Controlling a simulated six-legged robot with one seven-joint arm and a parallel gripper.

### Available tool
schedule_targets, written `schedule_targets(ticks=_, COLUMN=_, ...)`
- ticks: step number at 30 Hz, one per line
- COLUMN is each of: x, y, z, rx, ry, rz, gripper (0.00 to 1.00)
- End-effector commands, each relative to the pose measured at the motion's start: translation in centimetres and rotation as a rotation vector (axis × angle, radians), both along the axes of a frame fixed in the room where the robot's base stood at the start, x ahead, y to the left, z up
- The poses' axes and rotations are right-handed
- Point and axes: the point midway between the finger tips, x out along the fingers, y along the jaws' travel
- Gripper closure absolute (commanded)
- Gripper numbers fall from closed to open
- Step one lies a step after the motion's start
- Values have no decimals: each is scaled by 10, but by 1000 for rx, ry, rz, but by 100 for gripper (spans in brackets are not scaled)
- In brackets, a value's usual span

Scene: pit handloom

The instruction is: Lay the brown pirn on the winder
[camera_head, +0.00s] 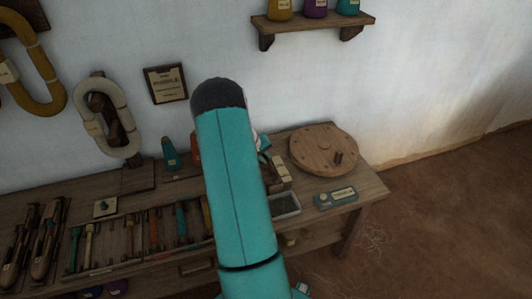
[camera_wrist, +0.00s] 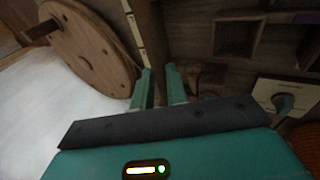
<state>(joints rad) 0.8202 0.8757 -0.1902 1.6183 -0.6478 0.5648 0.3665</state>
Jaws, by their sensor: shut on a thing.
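My gripper's two teal fingers (camera_wrist: 160,88) show in the wrist view with a narrow dark gap between them. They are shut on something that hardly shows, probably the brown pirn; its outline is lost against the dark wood. In the head view my teal arm hides most of the gripper. The winder's round wooden wheel (camera_head: 318,146), with a short peg handle, lies at the right end of the bench. In the wrist view the wheel (camera_wrist: 88,45) is just left of my fingers. A pale-edged block (camera_head: 279,172) stands beside the wheel, partly behind my arm.
The wooden bench (camera_head: 372,188) runs along the wall. Several coloured pirns (camera_head: 181,219) lie in a row left of my arm. A grey tray (camera_head: 286,205) and a teal labelled box (camera_head: 336,198) lie near the front edge. A shelf (camera_head: 313,24) hangs above.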

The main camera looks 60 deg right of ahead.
Motion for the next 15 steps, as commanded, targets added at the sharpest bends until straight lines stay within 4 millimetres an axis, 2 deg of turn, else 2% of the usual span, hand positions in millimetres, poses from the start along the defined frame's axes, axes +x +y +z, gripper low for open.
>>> schedule_targets(ticks=15, x=-2, y=-2, z=-45, rx=1, ry=1, rz=-1, gripper=100)
